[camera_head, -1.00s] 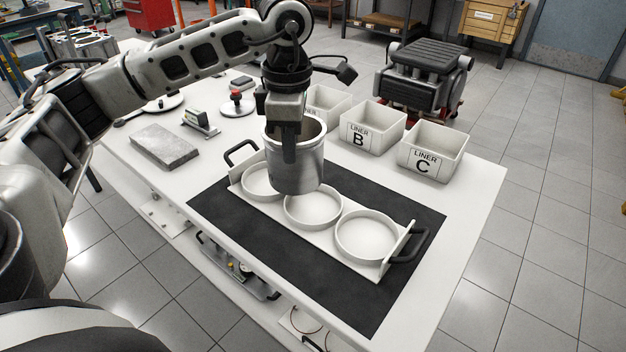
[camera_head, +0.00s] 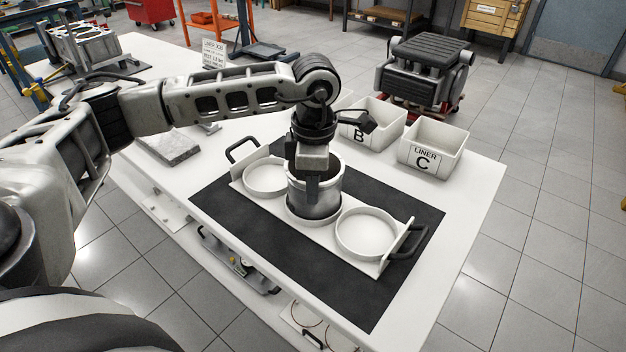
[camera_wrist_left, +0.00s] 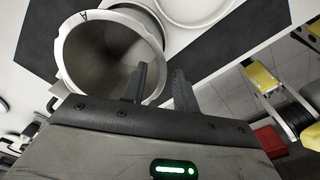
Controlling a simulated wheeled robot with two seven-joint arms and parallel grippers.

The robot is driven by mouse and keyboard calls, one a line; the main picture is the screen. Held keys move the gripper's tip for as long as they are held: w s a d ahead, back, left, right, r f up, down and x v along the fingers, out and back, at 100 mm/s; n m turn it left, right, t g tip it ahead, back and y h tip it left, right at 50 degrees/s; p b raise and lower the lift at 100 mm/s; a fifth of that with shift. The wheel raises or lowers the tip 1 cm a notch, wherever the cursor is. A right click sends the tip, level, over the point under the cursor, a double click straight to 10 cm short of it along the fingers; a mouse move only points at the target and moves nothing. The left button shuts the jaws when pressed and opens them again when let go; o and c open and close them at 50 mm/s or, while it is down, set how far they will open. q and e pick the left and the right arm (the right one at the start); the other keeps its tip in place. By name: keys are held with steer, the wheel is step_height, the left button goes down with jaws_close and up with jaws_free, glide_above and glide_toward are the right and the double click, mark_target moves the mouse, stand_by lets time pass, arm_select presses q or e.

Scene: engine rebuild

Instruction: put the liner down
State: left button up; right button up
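The grey metal cylinder liner (camera_head: 327,203) stands upright in the middle ring of the white tray (camera_head: 397,246) in the head view. In the left wrist view, the liner (camera_wrist_left: 68,62) shows its open top, with an "A" on its rim. My left gripper (camera_head: 313,195) points down at the liner's near wall. In the left wrist view, its fingers (camera_wrist_left: 160,78) straddle that wall, one inside and one outside, with a gap between them wider than the wall. The fingers look open. The lower end of the liner is hidden by the ring. My right gripper is not in view.
The tray's left ring (camera_head: 265,190) and right ring (camera_head: 366,234) are empty. The tray lies on a black mat (camera_head: 300,268). Bins labelled B (camera_head: 383,142) and C (camera_head: 431,158) stand behind it. A grey block (camera_head: 172,150) lies at the left.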

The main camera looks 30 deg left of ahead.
arm_select(q)
step_height(320, 180, up, 12)
steer(key=shift+d+b, duration=0.15)
steer(key=shift+b, duration=0.25)
stand_by(0.3)
stand_by(0.4)
